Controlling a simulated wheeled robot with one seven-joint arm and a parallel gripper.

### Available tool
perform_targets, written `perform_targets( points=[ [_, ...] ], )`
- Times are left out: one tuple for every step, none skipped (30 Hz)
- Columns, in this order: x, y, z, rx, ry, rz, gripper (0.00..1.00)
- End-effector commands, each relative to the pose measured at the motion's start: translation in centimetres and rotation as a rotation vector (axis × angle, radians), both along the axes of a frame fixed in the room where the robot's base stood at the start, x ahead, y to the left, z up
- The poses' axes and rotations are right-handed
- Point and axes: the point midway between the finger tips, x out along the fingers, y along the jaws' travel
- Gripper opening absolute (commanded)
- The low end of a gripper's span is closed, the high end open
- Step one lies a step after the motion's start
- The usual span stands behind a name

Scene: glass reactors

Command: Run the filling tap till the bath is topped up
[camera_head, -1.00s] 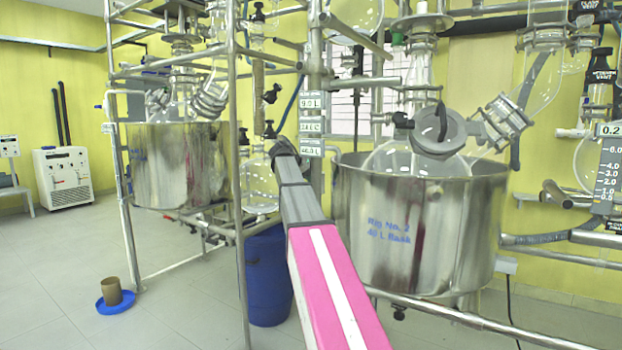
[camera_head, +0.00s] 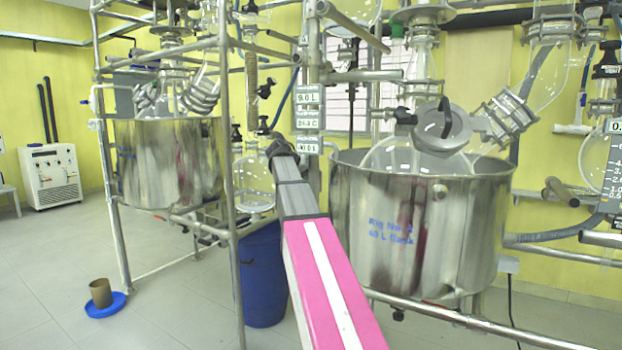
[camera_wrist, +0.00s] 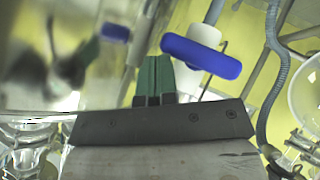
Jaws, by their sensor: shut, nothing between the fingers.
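The steel bath (camera_head: 362,225) with blue lettering, "Rig No. 2", stands at the right in the head view, with glass vessels inside it. Its water level cannot be seen. My gripper (camera_wrist: 154,62) shows green fingers in the wrist view, shut and empty. A blue tap handle (camera_wrist: 201,56) with a white centre is just right of and beyond the fingertips, and seems apart from them. Whether this is the filling tap, and whether it is open, I cannot tell. In the head view my arm reaches toward the post left of the bath; the fingers are not clear there.
Display labels (camera_head: 307,122) hang on the post; their digits are blurred. A second steel bath (camera_head: 168,165) stands in a pipe frame at left. A blue drum (camera_head: 262,275) stands below my arm. A cup on a blue dish (camera_head: 104,306) sits on open floor.

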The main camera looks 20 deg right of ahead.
Motion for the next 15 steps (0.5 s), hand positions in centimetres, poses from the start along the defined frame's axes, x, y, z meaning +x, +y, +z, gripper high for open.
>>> perform_targets(
  points=[
    [0.0,0.2,0.2,-0.001,-0.001,0.001,0.0],
    [0.0,0.4,0.3,0.0,-0.001,0.001,0.0],
    [-0.1,0.8,0.6,0.0,-0.001,0.001,0.0],
    [-0.1,1.1,0.8,0.0,0.0,0.002,0.0],
    [-0.2,1.4,1.0,0.0,0.0,0.002,0.0],
    [-0.3,1.9,1.5,0.0,-0.001,0.001,0.0],
    [-0.4,2.3,1.8,0.0,-0.002,0.002,0.0],
    [-0.5,2.8,2.2,0.0,-0.002,0.002,0.0],
    [-0.6,3.4,2.7,0.0,-0.002,0.002,0.0],
    [-0.7,3.9,3.0,0.0,-0.002,0.002,0.0],
    [-0.8,4.3,3.4,0.0,-0.002,0.002,0.0],
    [-0.9,4.9,3.8,0.0,-0.002,0.002,0.0],
    [-1.0,5.3,4.2,0.0,-0.002,0.002,0.0],
    [-1.1,5.7,4.5,-0.001,-0.001,0.002,0.0],
    [-1.2,6.2,4.9,-0.001,-0.001,0.002,0.0]
  ],
)
